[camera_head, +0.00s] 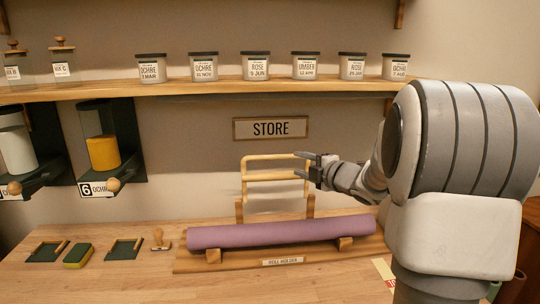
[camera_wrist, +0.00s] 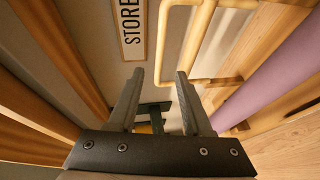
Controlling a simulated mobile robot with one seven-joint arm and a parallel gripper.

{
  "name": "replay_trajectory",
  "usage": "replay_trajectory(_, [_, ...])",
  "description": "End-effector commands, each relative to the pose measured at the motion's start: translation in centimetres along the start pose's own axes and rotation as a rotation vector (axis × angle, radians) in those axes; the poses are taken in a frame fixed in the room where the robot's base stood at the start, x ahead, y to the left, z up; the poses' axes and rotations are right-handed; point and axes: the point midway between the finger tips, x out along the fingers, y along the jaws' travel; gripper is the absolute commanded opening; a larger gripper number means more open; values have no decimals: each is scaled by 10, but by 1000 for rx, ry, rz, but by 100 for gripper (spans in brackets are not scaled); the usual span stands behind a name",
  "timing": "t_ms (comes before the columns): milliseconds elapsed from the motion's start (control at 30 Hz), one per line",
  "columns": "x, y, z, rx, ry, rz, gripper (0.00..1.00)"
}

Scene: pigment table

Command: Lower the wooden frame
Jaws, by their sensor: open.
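The pale wooden frame (camera_head: 262,177) stands raised behind the purple roll (camera_head: 280,232), above the roll holder (camera_head: 190,262). It has two crossbars and is held between two short wooden posts. In the wrist view the frame (camera_wrist: 193,45) lies to the upper right of my fingers. My gripper (camera_head: 303,165) is open at the right end of the frame's bars. From these views I cannot tell whether a finger touches the frame.
A STORE sign (camera_head: 270,128) hangs on the wall above the frame. A shelf (camera_head: 230,88) holds several labelled jars. Dispensers hang at left. Small trays (camera_head: 125,249), a green-yellow sponge (camera_head: 78,256) and a wooden-handled stamp (camera_head: 160,241) lie on the table. The front left tabletop is clear.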

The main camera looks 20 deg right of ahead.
Motion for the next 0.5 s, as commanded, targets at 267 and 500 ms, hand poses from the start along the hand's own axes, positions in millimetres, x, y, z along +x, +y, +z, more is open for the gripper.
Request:
replay_trajectory(267, [60, 0, -1, 2, 3, -1, 50])
replay_trajectory(500, [108, 0, -1, 2, 2, -1, 50])
